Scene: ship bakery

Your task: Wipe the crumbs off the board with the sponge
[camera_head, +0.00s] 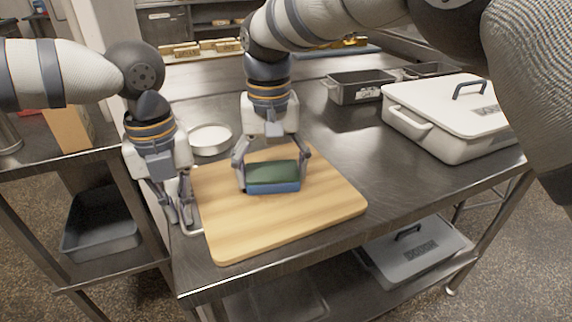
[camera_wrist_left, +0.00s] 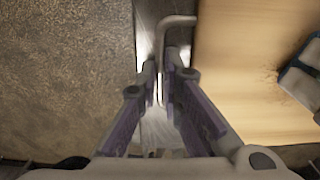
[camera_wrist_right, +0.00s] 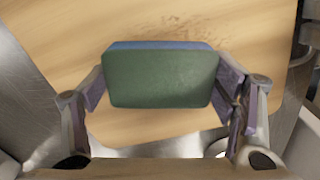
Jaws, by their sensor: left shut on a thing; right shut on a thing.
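The wooden board (camera_head: 320,205) lies flat on the steel table. A metal handle (camera_head: 194,232) sticks out at its left edge, and my left gripper (camera_head: 180,213) is shut on it; the handle also shows in the left wrist view (camera_wrist_left: 178,20). My right gripper (camera_head: 272,172) is shut on the green and blue sponge (camera_head: 272,177), green side up, over the middle of the board. In the right wrist view the sponge (camera_wrist_right: 160,80) sits between both fingers. Faint brown crumbs (camera_wrist_right: 180,22) show on the board just beyond the sponge. Whether the sponge touches the board is unclear.
A round white dish (camera_head: 210,138) stands behind the board. A white lidded container (camera_head: 450,115) and a dark metal tin (camera_head: 355,88) stand at the back right. The table is clear right of the board. A grey tray (camera_head: 100,225) sits on a lower shelf at left.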

